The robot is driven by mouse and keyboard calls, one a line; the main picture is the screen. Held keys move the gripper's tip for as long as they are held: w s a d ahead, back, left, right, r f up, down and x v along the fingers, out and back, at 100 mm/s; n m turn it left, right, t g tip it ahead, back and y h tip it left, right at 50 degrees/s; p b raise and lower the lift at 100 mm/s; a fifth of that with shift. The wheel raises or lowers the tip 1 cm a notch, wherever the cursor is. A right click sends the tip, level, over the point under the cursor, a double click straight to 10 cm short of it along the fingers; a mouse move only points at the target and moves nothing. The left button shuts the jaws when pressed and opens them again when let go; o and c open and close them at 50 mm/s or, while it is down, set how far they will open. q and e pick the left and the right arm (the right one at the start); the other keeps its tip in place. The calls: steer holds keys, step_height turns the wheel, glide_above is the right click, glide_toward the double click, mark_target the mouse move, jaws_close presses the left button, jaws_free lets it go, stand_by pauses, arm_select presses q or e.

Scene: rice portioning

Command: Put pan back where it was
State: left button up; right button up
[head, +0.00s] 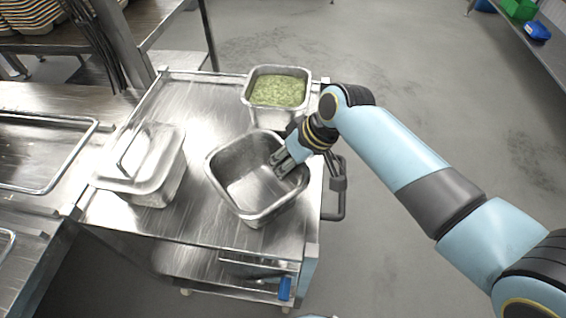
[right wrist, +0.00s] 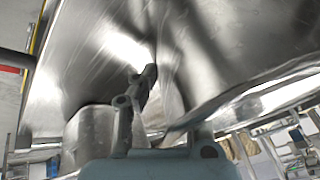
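The pan (head: 247,187) is an empty, deep steel pan at the middle of the steel cart top, turned at an angle to the cart's edges. My right gripper (head: 283,163) reaches in from the right over the pan's right rim, with finger parts showing against the inner wall. In the right wrist view, one dark finger (right wrist: 142,88) lies along a shiny metal wall, and the other goes out of sight behind a metal edge. The gripper appears shut on the pan's wall. Whether the pan's base touches the cart is unclear. My left gripper is out of view.
A steel pan of green food (head: 279,90) stands at the cart's back right. A lidded steel container (head: 140,165) stands at its left. The cart top (head: 195,95) is bare at the back left and front. A dark handle (head: 340,190) is on the right side.

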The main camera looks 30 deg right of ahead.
steer(key=o, duration=0.4)
steer(key=shift+o, duration=0.2)
steer(key=p+v, duration=0.1)
steer(key=v, duration=1.1)
steer(key=shift+r, duration=0.1)
